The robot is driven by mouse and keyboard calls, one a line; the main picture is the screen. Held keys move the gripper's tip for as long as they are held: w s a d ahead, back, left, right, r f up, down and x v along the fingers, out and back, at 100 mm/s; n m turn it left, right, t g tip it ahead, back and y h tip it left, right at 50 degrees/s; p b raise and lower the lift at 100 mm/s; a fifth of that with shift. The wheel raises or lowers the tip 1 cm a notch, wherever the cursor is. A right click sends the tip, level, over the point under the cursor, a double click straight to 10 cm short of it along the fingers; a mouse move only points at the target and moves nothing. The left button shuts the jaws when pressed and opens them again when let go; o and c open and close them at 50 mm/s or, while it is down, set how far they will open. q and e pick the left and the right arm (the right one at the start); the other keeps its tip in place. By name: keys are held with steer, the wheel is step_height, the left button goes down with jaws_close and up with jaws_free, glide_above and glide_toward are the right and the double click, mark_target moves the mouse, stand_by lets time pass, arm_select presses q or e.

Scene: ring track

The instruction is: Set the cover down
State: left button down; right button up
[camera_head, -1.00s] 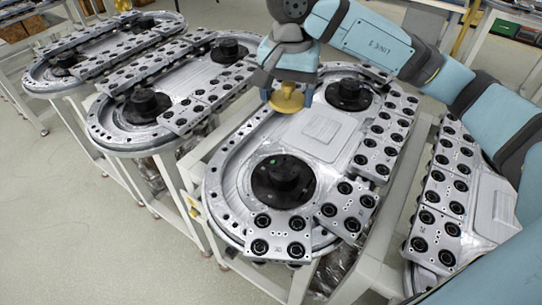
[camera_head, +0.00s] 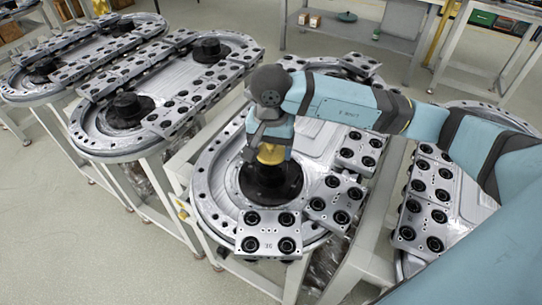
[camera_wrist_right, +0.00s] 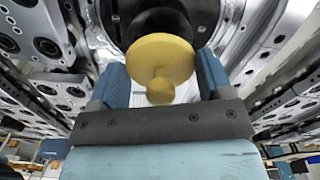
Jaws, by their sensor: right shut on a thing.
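The yellow cover (camera_head: 271,154) is a round disc with a small knob. My right gripper (camera_head: 269,148) is shut on it, above the near black hub (camera_head: 272,184) of the middle ring track (camera_head: 203,180). In the right wrist view, the cover (camera_wrist_right: 160,55) sits between the blue fingers of my right gripper (camera_wrist_right: 160,75), its knob toward the camera. The dark hub (camera_wrist_right: 150,18) shows right behind the disc. Whether cover and hub touch, I cannot tell. My left gripper is not in view.
Metal carriages with black rollers (camera_head: 268,232) line the track's near end and right side. More ring tracks (camera_head: 85,135) stand to the left, and another (camera_head: 425,190) to the right. A bench (camera_head: 345,30) stands behind. Grey floor is bare at the lower left.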

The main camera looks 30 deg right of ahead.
mark_target(271, 152)
steer(key=shift+f, duration=1.8)
steer(key=shift+f, duration=0.25)
steer(key=o, duration=0.9)
steer(key=shift+r, duration=0.1)
step_height(271, 152, up, 12)
steer(key=shift+r, duration=0.2)
